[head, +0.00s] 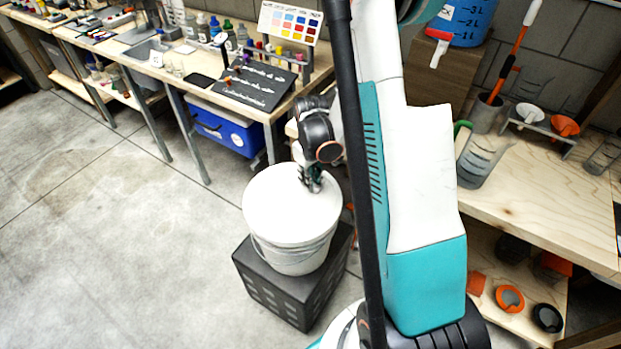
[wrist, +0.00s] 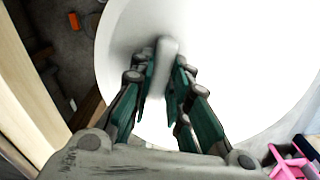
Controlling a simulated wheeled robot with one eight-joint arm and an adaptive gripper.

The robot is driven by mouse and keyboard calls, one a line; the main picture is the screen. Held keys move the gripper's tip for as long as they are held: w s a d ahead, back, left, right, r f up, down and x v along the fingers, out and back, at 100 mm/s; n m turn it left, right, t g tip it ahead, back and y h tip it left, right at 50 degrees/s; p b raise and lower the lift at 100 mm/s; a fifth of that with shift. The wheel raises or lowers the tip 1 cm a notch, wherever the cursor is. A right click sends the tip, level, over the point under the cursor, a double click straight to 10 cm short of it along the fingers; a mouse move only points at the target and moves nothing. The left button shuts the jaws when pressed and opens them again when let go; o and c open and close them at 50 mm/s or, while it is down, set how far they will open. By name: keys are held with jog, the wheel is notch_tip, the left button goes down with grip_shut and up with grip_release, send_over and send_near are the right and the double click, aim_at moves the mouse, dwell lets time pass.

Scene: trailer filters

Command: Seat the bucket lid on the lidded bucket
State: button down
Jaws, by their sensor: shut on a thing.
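The white round bucket lid (head: 277,207) is at the top of the white lidded bucket (head: 292,264) in the head view. Whether its rim is fully down all around cannot be told. The bucket stands upright on a black crate (head: 268,292). My gripper (head: 312,182) is over the right part of the lid. In the wrist view, my gripper (wrist: 165,75) has its fingers shut on the lid's pale raised handle. The lid (wrist: 250,60) fills much of that view and hides the bucket.
A wooden workbench (head: 530,190) stands at the right, with cups and a measuring jug. A long bench with bottles and a black board (head: 255,82) stands behind, with a blue cooler (head: 222,125) beneath. The floor (head: 110,240) at the left is clear.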

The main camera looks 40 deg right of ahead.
jog(key=shift+f+b, duration=0.35)
jog(key=shift+b, duration=0.25)
dwell(0.7)
jog(key=c, duration=1.4)
grip_release()
jog(key=shift+c, duration=0.2)
jog(key=o, duration=0.5)
jog(key=shift+r+p, duration=2.2)
jog(key=shift+r, duration=1.3)
jog(key=shift+r, duration=0.1)
